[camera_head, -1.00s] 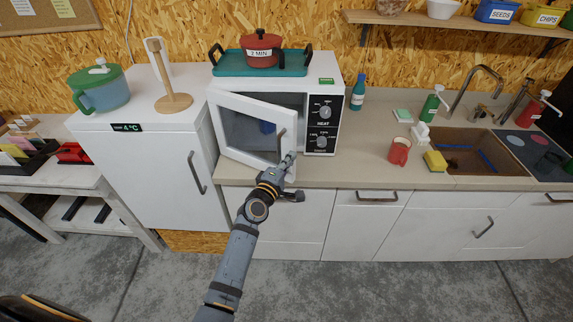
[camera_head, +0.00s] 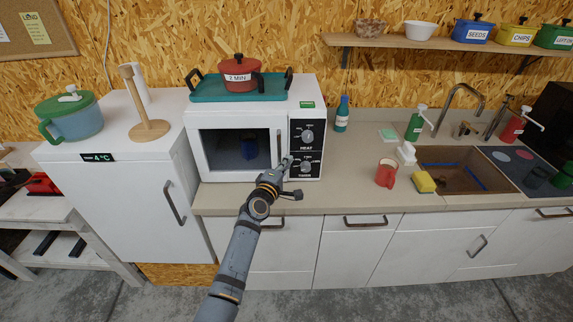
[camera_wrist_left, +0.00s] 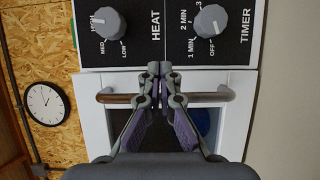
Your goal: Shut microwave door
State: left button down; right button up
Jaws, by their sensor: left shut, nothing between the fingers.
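The white microwave (camera_head: 312,92) stands on the counter. Its door (camera_head: 225,175) lies flush or nearly flush with the front, and a blue mug (camera_head: 249,147) shows through the window. The wrist view shows the door edge against the dark control panel (camera_wrist_left: 137,45), with only a thin line between them. My left gripper (camera_head: 287,163) is shut and empty at the door's handle side. In the wrist view its fingertips (camera_wrist_left: 160,68) are at the seam between door and panel, in front of the brown bar handle (camera_wrist_left: 115,97). Whether they touch is unclear. My right gripper is out of view.
A teal tray (camera_head: 215,97) with a red pot (camera_head: 238,71) sits on the microwave. A fridge (camera_head: 110,190) stands left. On the counter to the right are a blue bottle (camera_head: 342,118), a red mug (camera_head: 386,175) and a yellow sponge (camera_head: 424,182).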

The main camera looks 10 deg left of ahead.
pick_arm(q)
jog(key=v, duration=1.2)
jog(key=s+a+f+m+g+y, duration=0.1)
jog(key=s+f+m+g, duration=0.3)
jog(key=f, duration=0.9)
jog(key=s+a+f+m+g+y, duration=0.15)
jog(key=s+f, duration=0.45)
jog(key=f, duration=0.6)
jog(key=s+a+f+m+g, duration=0.25)
jog(key=s+f, duration=0.25)
jog(key=f, duration=0.8)
jog(key=s+a+f+m+g, duration=0.2)
jog(key=s+f, duration=0.4)
jog(key=s, duration=0.5)
jog(key=s+a+f+m+g+y, duration=0.1)
jog(key=s+a+f+m+g, duration=0.1)
jog(key=s+f, duration=0.4)
jog(key=s+a+f+m+g+y, duration=0.1)
jog(key=s+a+f+m+g, duration=0.2)
jog(key=s, duration=1.4)
notch_tip(320, 180, down, 3)
jog(key=shift+f+m+g, duration=0.1)
jog(key=shift+m+g, duration=0.5)
jog(key=shift+g, duration=0.1)
jog(key=shift+a, duration=0.1)
